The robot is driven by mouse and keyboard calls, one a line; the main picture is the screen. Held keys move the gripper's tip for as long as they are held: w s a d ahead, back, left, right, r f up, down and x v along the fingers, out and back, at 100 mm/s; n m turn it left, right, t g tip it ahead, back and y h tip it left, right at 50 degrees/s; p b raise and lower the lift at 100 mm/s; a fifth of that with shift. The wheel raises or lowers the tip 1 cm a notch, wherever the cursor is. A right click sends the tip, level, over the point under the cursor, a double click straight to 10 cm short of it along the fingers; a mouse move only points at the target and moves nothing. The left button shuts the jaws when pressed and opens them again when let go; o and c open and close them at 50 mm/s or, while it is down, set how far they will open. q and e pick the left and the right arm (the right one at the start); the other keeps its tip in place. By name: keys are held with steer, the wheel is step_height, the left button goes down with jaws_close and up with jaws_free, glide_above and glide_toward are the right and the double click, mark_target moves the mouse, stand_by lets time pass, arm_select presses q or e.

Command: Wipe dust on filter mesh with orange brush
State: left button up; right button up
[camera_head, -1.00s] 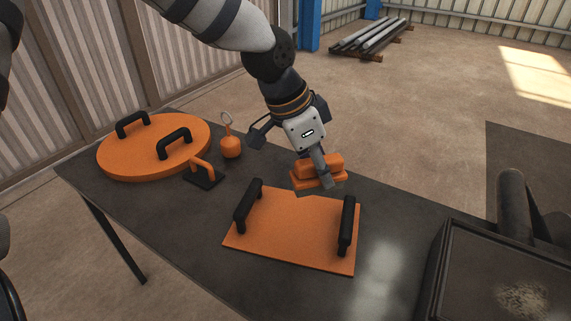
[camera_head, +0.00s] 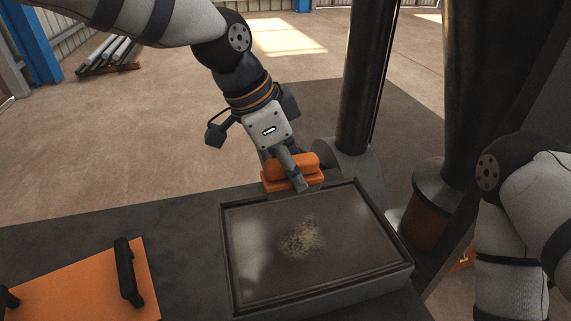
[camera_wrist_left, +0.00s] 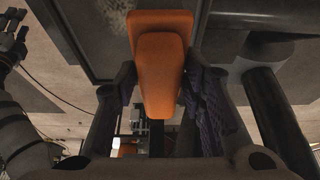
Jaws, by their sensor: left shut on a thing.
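The orange brush (camera_head: 291,168) is in my left gripper (camera_head: 286,176), whose fingers are shut on it. In the head view the brush is over the far edge of the filter mesh (camera_head: 256,272); I cannot tell the height of its underside above the rim. In the left wrist view the brush (camera_wrist_left: 160,70) sits between the two dark fingers. The mesh lies in a dark rectangular frame. A pale patch of dust (camera_head: 302,238) lies near its middle. My right arm shows at the right, but its gripper is not in view.
An orange plate with black handles (camera_head: 95,285) lies on the dark table (camera_head: 120,222) at the left. A dark upright pipe (camera_head: 366,80) stands behind the mesh. A large dark funnel-shaped body (camera_head: 470,85) stands at the right.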

arm_select(q)
step_height(320, 180, down, 7)
steer(key=shift+s+f, duration=0.1)
steer(key=shift+s, duration=0.05)
steer(key=shift+s+d+r+p, duration=0.25)
steer(key=shift+s+r+p, duration=0.1)
steer(key=shift+s+r, duration=0.3)
steer(key=shift+c, duration=0.6)
steer(key=s, duration=0.2)
steer(key=s+d, duration=0.1)
steer(key=s, duration=0.1)
steer(key=s+d+f, duration=0.1)
steer(key=s, duration=0.2)
steer(key=shift+d, duration=0.1)
arm_select(e)
steer(key=shift+w+r+t, duration=0.3)
steer(key=shift+w+r, duration=0.25)
steer(key=shift+w, duration=0.05)
arm_select(q)
steer(key=shift+w, duration=0.15)
steer(key=shift+f, duration=0.65)
arm_select(e)
steer(key=shift+s+f, duration=0.1)
